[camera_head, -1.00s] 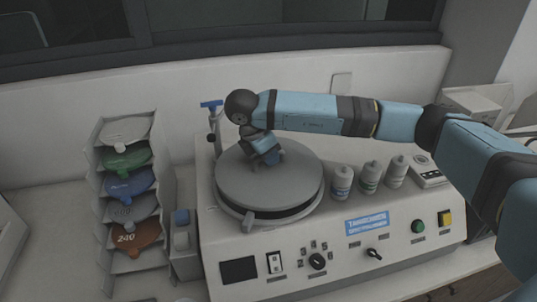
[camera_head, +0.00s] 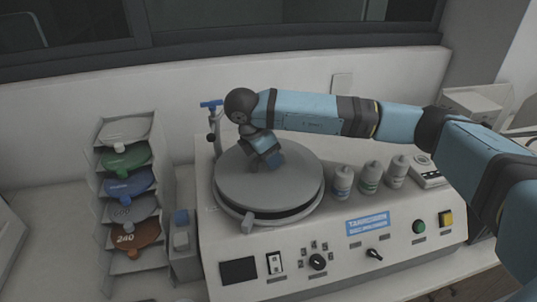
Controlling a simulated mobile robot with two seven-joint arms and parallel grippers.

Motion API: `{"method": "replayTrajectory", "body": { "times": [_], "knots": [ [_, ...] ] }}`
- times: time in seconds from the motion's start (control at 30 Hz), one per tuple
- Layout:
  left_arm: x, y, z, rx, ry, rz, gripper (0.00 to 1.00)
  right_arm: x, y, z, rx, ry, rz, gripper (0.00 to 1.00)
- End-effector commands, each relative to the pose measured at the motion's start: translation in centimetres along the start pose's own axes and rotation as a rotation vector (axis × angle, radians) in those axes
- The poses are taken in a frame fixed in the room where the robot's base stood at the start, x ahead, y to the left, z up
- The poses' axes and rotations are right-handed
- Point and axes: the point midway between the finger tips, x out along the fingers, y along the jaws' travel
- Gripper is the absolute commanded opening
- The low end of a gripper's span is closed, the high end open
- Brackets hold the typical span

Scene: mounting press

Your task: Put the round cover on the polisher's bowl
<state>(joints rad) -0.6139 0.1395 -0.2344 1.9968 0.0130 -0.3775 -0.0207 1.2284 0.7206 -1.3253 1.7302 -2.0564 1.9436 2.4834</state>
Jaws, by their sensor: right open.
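The polisher (camera_head: 330,262) is a pale machine with knobs and buttons on its sloped front. The round grey cover (camera_head: 240,188) lies over the polisher's bowl (camera_head: 290,216) at the machine's left part, with a dark gap showing beneath its front right edge. I cannot tell whether it is fully seated. My right gripper (camera_head: 270,158) is open and points down at the middle of the cover, close above or at its top. The fingertips and the cover's handle are partly hidden by the gripper itself. My left gripper is not in view.
A rack (camera_head: 108,262) of coloured discs stands at the left. A blue-topped tap (camera_head: 212,104) rises behind the bowl. Several small bottles (camera_head: 369,178) stand right of the cover, below my right arm. A small device (camera_head: 428,172) sits further right.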

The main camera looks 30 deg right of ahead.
Motion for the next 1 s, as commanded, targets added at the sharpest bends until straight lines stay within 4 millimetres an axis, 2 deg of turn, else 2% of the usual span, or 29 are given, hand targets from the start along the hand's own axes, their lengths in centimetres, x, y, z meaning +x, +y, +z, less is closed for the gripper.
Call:
{"method": "replayTrajectory", "body": {
  "times": [0.17, 0.4, 0.6, 0.8, 1.0],
  "knots": [
    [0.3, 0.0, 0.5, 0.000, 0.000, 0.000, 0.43, -2.2, 0.1, -0.1, -0.001, 0.001, 0.005, 0.48],
    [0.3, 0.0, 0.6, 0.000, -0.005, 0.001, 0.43, -8.0, 0.1, 0.1, 0.000, -0.001, 0.009, 0.48],
    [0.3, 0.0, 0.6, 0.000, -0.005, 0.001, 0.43, -11.4, 0.1, 0.1, 0.002, -0.001, 0.006, 0.48],
    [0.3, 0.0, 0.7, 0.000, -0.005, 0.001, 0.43, -13.3, 0.0, 0.0, 0.000, 0.000, 0.003, 0.48],
    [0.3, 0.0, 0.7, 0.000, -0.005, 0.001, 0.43, -13.7, 0.0, 0.0, 0.000, 0.000, 0.002, 0.48]
  ]
}}
